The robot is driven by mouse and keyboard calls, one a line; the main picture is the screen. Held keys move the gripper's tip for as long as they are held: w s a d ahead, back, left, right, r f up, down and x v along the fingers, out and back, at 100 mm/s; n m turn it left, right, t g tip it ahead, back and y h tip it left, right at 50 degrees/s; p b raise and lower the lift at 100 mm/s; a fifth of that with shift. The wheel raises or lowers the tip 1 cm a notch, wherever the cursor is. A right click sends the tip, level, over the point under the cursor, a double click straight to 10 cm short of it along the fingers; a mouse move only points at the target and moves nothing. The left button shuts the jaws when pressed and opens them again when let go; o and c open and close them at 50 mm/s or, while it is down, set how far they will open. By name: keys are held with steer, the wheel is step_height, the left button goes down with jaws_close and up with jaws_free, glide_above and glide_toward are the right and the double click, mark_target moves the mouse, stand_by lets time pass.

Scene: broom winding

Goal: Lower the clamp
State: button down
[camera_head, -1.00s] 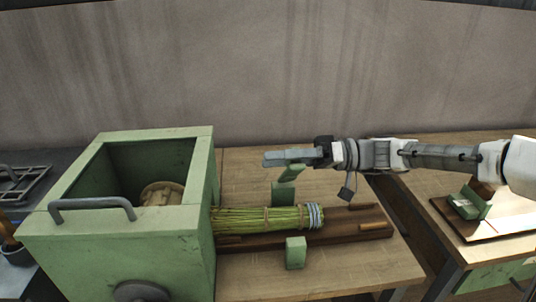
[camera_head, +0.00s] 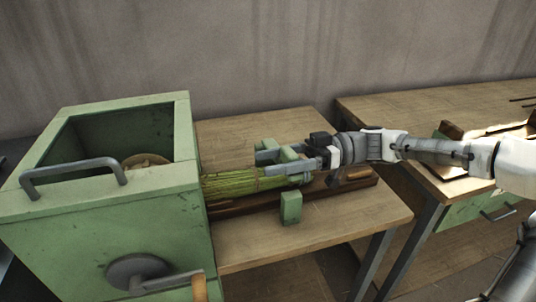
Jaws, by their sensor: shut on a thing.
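The green clamp's arm (camera_head: 288,153) lies low across the bound end of the green broom bundle (camera_head: 232,185). My gripper (camera_head: 284,163) reaches in from the right, just above the bundle, and is shut on the clamp arm. The gripper hides part of the arm and the bundle's bound end. The clamp's green front block (camera_head: 291,207) stands upright on the near side of the bundle. I cannot tell whether the clamp arm touches the bundle.
The bundle lies on a dark wooden board (camera_head: 350,191) and runs into a green machine box (camera_head: 105,225) on the left. The box has a crank handle (camera_head: 165,283) at its front. The wooden table (camera_head: 250,245) is bare in front. A second table (camera_head: 410,110) stands right.

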steer(key=shift+s+d+f+n+b, duration=0.1)
steer(key=shift+s+f+n+b, duration=0.15)
steer(key=shift+f+n, duration=0.35)
jaws_free()
steer(key=shift+w+d, duration=0.1)
steer(key=p+v, duration=0.4)
steer(key=v, duration=1.3)
steer(key=shift+d+f, duration=0.1)
steer(key=shift+d, duration=0.05)
